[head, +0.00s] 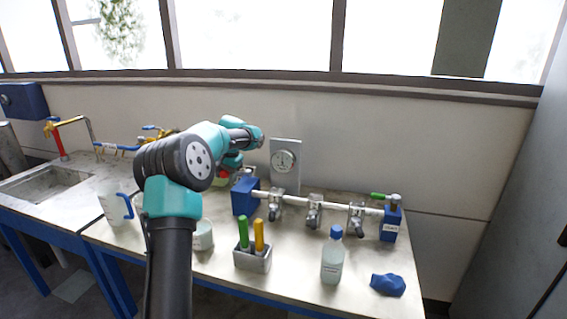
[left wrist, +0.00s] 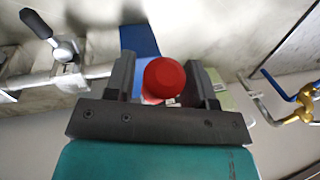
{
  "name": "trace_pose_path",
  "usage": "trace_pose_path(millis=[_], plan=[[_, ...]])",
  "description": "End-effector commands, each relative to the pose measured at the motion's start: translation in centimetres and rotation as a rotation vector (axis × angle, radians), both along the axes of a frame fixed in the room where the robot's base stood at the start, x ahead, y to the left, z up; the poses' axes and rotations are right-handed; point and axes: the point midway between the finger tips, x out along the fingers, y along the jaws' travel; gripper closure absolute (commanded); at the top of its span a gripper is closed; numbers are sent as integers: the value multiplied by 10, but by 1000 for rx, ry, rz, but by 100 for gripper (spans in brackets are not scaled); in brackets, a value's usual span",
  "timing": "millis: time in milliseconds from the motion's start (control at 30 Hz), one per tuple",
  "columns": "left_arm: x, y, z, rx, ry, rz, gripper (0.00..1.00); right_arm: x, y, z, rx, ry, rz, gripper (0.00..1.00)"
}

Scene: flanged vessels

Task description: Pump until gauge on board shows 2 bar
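A round white gauge (head: 284,161) is mounted on a grey upright board (head: 287,146) at the back of the bench. Its needle is too small to read. In the left wrist view a round red knob (left wrist: 164,77) lies between the two dark fingers of my left gripper (left wrist: 162,70). The fingers are apart, with a visible gap on each side of the knob. In the head view the red part (head: 222,172) shows only partly, below my left wrist, left of the gauge; the fingers are mostly hidden there. My right gripper is in neither view.
A valved pipe (head: 314,203) runs between blue blocks right of the gauge. In front stand a holder (head: 252,259) with green and yellow handles, a bottle (head: 332,257) and a blue cloth-like item (head: 388,285). A jug (head: 113,205) and sink (head: 45,185) are left.

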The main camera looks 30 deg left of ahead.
Motion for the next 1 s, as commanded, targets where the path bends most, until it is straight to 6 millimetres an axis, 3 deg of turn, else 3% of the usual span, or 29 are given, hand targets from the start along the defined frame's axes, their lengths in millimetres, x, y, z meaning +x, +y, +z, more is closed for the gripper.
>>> trace_pose_path(millis=[67, 433, 1000], plan=[[0, 0, 0, 0, 0, 0, 58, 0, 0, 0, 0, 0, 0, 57], [0, 0, 0, 0, 0, 0, 93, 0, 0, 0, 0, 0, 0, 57], [0, 0, 0, 0, 1, 0, 94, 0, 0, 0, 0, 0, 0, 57]])
